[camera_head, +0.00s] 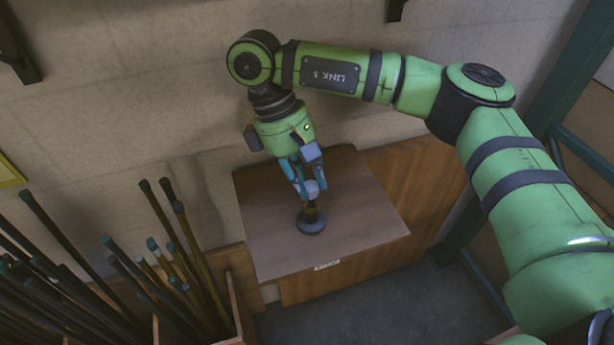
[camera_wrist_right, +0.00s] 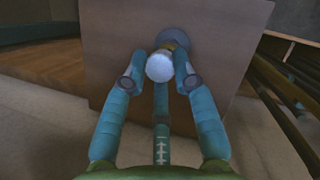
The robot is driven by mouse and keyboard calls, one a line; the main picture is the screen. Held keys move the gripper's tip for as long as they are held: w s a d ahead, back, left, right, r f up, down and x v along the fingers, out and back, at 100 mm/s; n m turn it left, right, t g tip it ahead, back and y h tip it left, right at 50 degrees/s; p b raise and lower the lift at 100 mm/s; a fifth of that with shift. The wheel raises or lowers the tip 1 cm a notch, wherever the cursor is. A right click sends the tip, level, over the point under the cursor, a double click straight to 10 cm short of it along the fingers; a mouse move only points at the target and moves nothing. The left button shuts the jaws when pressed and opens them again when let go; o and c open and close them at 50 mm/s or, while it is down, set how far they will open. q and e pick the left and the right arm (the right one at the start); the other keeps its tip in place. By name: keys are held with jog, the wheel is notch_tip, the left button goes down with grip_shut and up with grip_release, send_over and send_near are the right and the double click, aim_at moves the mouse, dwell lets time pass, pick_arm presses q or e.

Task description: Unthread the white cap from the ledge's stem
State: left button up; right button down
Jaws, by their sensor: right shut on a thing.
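The white cap (camera_head: 312,187) sits at the top of a short brassy stem (camera_head: 312,209) that stands upright on a dark round base (camera_head: 311,226) on the ledge (camera_head: 360,212). My right gripper (camera_head: 307,188) comes down from above and is shut on the cap. In the right wrist view the cap (camera_wrist_right: 159,67) lies between the blue fingers of the right gripper (camera_wrist_right: 161,73), and the base (camera_wrist_right: 173,40) shows behind it. The cap hides most of the stem there, so the thread cannot be seen. My left gripper is in neither view.
The wooden ledge is otherwise bare, with a small label (camera_head: 327,265) on its front edge. Several dark rods with teal ends (camera_head: 150,243) stand in a wooden bin at the left. A plain wall (camera_head: 140,90) rises behind, and a teal frame (camera_head: 560,85) stands at the right.

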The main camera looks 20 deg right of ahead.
aim_at(316, 187)
jog(key=shift+r+p, duration=0.35)
jog(key=shift+r, duration=0.2)
jog(key=shift+b, duration=0.3)
dwell(0.6)
jog(key=shift+s+r+p, duration=0.1)
jog(key=shift+r+p, duration=0.75)
jog(key=shift+r, duration=0.1)
jog(key=shift+r+p, duration=1.75)
jog(key=shift+r, duration=0.3)
jog(key=shift+d+f, duration=0.1)
